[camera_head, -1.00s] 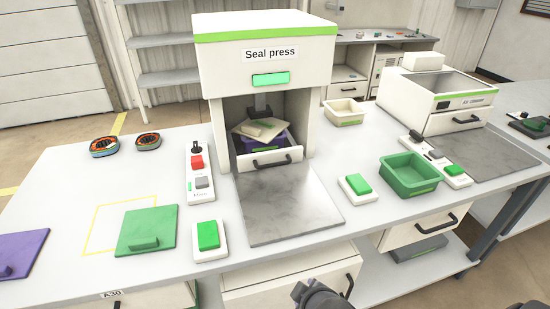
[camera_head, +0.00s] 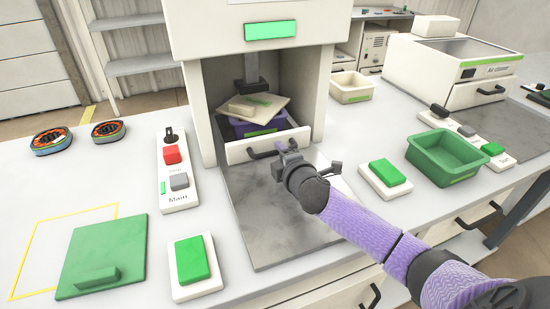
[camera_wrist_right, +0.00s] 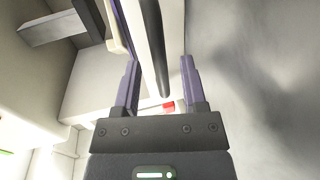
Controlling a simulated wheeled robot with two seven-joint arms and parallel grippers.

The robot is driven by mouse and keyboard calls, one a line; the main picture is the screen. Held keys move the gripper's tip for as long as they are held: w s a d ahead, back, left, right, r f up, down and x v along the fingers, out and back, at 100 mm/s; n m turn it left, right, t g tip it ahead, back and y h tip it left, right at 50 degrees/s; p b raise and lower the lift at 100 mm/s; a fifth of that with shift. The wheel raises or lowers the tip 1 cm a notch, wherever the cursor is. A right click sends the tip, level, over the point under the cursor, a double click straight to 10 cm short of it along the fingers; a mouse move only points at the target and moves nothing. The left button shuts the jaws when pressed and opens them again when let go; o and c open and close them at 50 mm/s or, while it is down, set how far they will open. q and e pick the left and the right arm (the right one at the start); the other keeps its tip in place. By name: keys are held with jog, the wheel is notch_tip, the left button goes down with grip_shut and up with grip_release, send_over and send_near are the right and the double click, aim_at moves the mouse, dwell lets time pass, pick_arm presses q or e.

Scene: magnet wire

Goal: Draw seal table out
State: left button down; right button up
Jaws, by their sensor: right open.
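The seal press (camera_head: 185,95) stands at the back middle of the bench. Its seal table (camera_head: 232,150) is a white drawer-like tray with a dark bar handle (camera_head: 272,151) on its front. A purple box (camera_head: 258,122) with a cream lid (camera_head: 268,101) lying tilted on it sits on the seal table, under the press head. My right gripper (camera_head: 288,155) is at the right part of the handle. In the right wrist view the open fingers (camera_wrist_right: 158,85) stand either side of the dark handle (camera_wrist_right: 158,60), apart from it. My left gripper is not in view.
A grey plate (camera_head: 270,225) lies in front of the press. Green buttons (camera_head: 192,260) and (camera_head: 387,172) flank it. A control strip (camera_head: 176,170) with a red button stands left. A green bin (camera_head: 446,155) and cream bin (camera_head: 351,86) are right. A green lid (camera_head: 104,252) lies front left.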

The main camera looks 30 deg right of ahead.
jog(key=shift+b+x, duration=0.4)
jog(key=shift+x, duration=0.9)
grip_shut()
dwell(0.5)
